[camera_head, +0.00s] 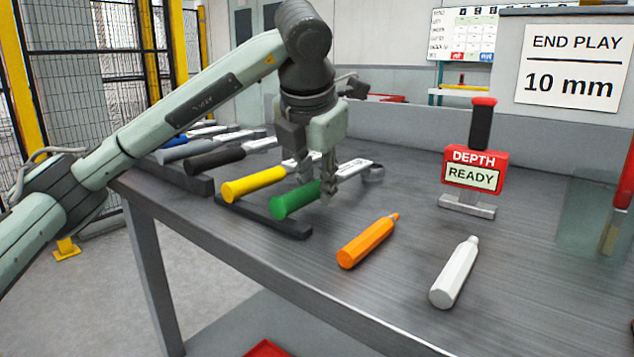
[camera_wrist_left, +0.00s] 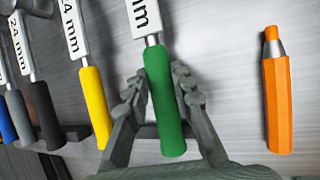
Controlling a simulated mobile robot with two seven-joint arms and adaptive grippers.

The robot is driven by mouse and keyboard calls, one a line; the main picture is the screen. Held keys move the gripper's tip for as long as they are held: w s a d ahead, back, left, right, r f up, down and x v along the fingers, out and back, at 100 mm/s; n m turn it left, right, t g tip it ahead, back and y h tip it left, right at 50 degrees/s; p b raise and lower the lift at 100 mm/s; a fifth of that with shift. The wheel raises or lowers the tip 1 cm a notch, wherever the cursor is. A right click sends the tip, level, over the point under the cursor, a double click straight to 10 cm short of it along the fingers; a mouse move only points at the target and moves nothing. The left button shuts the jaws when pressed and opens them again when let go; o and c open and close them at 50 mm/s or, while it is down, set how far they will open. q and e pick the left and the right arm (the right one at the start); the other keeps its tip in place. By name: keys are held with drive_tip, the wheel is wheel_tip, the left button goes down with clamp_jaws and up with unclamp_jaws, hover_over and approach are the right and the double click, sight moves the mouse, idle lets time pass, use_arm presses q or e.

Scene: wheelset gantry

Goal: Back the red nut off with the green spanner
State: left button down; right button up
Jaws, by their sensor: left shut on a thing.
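The green spanner (camera_head: 294,199) lies at the right end of a row of spanners, its handle resting on a dark rack bar and its steel shank pointing away to the right. My left gripper (camera_head: 330,190) comes down over it from above and is shut on it. In the left wrist view the green handle (camera_wrist_left: 163,100) sits between the two fingers of my left gripper (camera_wrist_left: 160,95). Its steel shank carries a size label, cut off at the top of that view. The red nut is not in view. My right gripper is not in view.
A yellow spanner (camera_head: 253,184) lies close to the left, with black, grey and blue ones beyond. An orange marker (camera_head: 366,243) and a white marker (camera_head: 455,272) lie to the right. A red depth gauge (camera_head: 474,170) reading READY stands behind them. The front right of the bench is clear.

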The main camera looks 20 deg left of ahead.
use_arm(q)
drive_tip(key=c, duration=1.2)
unclamp_jaws()
drive_tip(key=v, duration=1.2)
drive_tip(key=shift+s, duration=0.1)
